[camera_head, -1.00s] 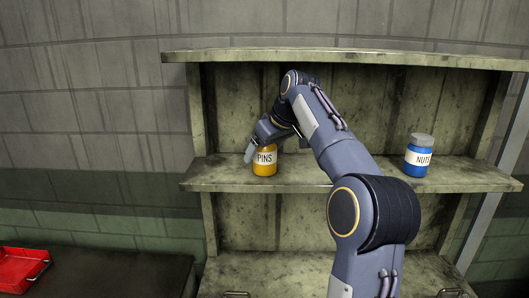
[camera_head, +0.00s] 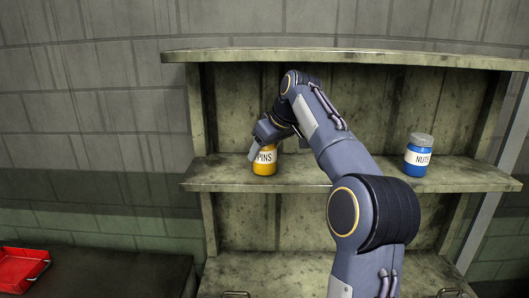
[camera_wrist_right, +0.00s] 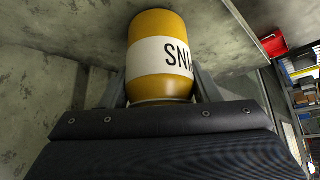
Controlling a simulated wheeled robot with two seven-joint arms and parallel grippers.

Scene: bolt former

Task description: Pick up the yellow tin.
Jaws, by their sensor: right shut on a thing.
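The yellow tin (camera_head: 264,168) with a white "PINS" label stands upright on the middle shelf, left of centre in the head view. My right gripper (camera_head: 254,150) is at the tin's upper part, and the arm hides some of its top. In the right wrist view the tin (camera_wrist_right: 160,84) sits between the two fingers of my right gripper (camera_wrist_right: 160,92), which are shut on it. My left gripper is not in view.
A blue "NUTS" jar (camera_head: 419,160) stands to the right on the same shelf (camera_head: 340,180). An upper shelf board (camera_head: 340,56) runs above the arm. A red tray (camera_head: 20,268) lies on a dark surface at lower left.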

